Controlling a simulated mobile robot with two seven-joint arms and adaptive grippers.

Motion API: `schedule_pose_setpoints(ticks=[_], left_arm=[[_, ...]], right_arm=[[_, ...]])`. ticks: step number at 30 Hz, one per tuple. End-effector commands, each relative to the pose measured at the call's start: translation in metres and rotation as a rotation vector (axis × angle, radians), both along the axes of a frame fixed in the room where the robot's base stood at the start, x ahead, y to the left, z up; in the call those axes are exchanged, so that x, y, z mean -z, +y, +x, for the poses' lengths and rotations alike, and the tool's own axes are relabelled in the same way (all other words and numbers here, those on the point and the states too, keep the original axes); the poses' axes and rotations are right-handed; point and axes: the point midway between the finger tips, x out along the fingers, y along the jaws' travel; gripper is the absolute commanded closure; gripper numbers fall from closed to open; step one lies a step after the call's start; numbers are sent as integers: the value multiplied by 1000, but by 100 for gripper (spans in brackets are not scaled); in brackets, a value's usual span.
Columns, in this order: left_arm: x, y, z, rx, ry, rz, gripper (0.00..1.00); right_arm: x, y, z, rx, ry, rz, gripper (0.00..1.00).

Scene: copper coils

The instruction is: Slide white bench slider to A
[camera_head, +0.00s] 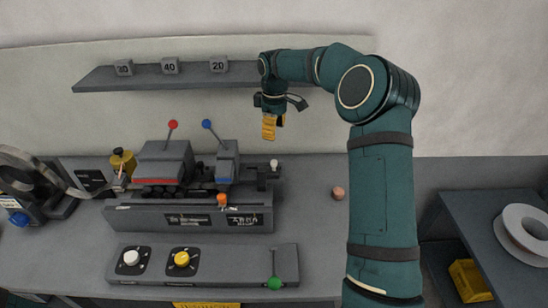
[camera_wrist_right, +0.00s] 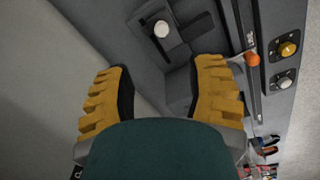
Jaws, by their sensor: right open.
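A white-knobbed slider (camera_head: 274,163) stands at the right end of the bench machine (camera_head: 188,218). In the right wrist view its round white knob (camera_wrist_right: 161,29) is at the top, on a dark grey part. A lettered plate (camera_head: 244,220), too small to read surely, is on the machine's front right. My right gripper (camera_head: 272,124) hangs above and behind the white knob, pointing down, clear of it. In the right wrist view its yellow fingers (camera_wrist_right: 163,96) are spread wide with nothing between them. My left gripper is not in view.
An orange knob (camera_head: 222,200) sits on the machine's front. Red (camera_head: 173,125) and blue (camera_head: 207,124) levers rise behind. A front panel (camera_head: 220,266) has white and yellow dials and a green lever. A shelf (camera_head: 150,78) with numbered blocks is behind. A copper ball (camera_head: 338,193) lies right.

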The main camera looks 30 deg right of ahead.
Motion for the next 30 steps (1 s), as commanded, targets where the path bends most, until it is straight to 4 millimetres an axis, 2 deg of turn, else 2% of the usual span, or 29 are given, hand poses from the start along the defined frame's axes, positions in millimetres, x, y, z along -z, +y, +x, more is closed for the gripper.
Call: schedule_pose_setpoints(ticks=[18, 24, 30], left_arm=[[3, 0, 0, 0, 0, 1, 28], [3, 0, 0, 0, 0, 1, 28], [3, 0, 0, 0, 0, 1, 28]], right_arm=[[109, 0, -1, 1, 3, 3, 45], [129, 1, 0, -1, 2, 1, 45], [134, 1, 0, 0, 1, 1, 45]])
